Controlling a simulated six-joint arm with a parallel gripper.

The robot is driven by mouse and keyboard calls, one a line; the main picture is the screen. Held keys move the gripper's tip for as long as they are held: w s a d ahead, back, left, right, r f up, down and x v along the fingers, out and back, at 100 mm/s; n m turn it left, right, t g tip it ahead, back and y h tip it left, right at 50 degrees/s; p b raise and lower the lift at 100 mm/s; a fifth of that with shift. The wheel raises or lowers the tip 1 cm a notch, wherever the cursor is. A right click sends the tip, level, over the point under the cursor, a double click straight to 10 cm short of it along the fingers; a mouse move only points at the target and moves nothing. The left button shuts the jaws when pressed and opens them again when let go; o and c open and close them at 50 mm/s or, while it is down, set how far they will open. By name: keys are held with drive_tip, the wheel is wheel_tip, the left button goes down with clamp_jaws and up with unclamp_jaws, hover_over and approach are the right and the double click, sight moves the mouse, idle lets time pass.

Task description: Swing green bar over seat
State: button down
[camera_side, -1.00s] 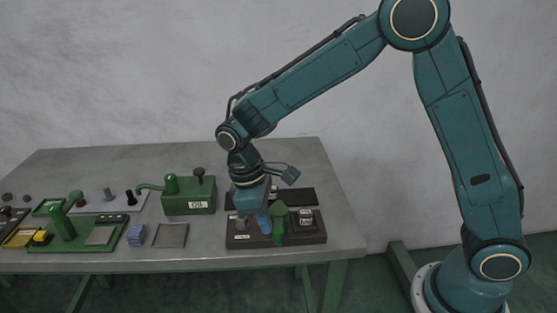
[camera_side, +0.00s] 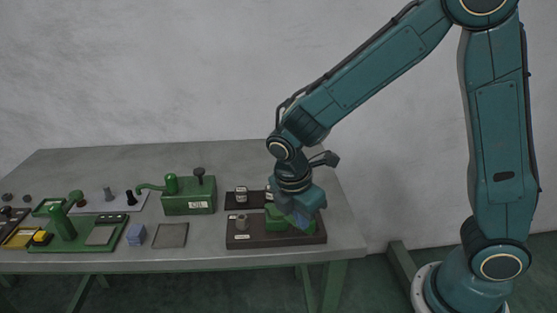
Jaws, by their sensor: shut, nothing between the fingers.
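The green bar (camera_side: 276,218) sits on the dark base plate (camera_side: 262,240) at the front right of the table. My gripper (camera_side: 302,220) is down at the bar's right part, over the right half of the plate, and covers much of it. The gripper is shut with nothing held; whether it touches the bar I cannot tell. The labelled piece seen earlier at the plate's right is hidden behind my gripper.
A dark strip behind the plate carries small labelled pieces (camera_side: 241,194). Left of it stands a green oil box (camera_side: 188,195) with a spout. A grey square pad (camera_side: 171,235), a blue block (camera_side: 136,235) and a green fixture (camera_side: 64,228) lie further left.

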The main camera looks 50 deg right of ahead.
drive_tip(key=n, duration=0.1)
drive_tip(key=d+n, duration=0.1)
drive_tip(key=d, duration=0.1)
drive_tip(key=shift+s+d+n+t, duration=0.15)
drive_tip(key=shift+s+n+t, duration=0.15)
drive_tip(key=shift+n, duration=0.1)
drive_tip(key=d+n, duration=0.3)
drive_tip(key=shift+w+d+n+t, duration=0.1)
drive_tip(key=shift+w+n+t, duration=0.05)
drive_tip(key=shift+n+t, duration=0.2)
drive_tip(key=shift+w+d, duration=0.25)
drive_tip(key=shift+d, duration=0.25)
drive_tip(key=shift+w+d, duration=0.2)
drive_tip(key=shift+d, duration=0.4)
drive_tip(key=s+a+r, duration=0.3)
drive_tip(key=a+r, duration=0.2)
drive_tip(key=r, duration=0.5)
drive_tip(key=shift+s+a+r, duration=0.15)
drive_tip(key=shift+s+r, duration=0.1)
drive_tip(key=shift+s, duration=0.1)
